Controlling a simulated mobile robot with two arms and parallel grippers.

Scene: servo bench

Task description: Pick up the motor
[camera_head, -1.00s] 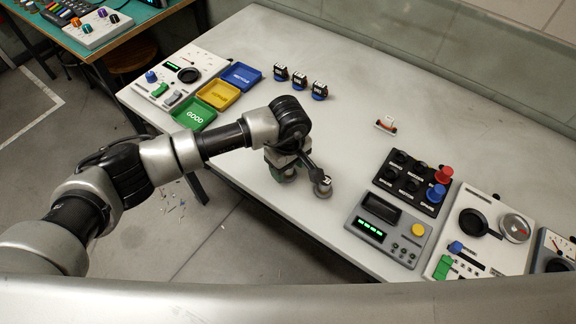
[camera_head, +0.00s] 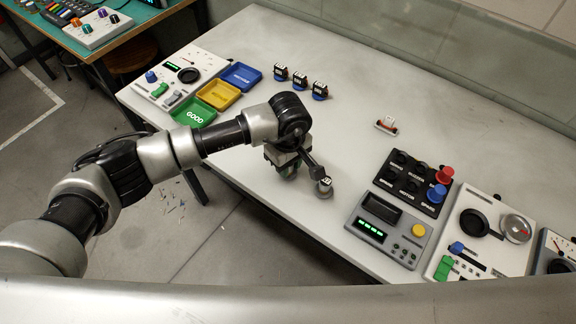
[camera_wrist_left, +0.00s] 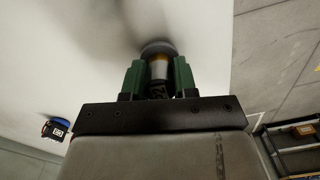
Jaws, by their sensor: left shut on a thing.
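My left gripper (camera_head: 287,163) points down over the front edge area of the light bench (camera_head: 345,75). In the head view the motor is mostly hidden by the fingers and wrist. I cannot tell from these views whether it touches the bench. My right gripper is not in view.
Three black units with blue bases (camera_head: 299,80) stand at the back. Green (camera_head: 193,112), yellow and blue trays lie left. A black socket block (camera_head: 411,183) and grey meter box (camera_head: 389,228) stand right.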

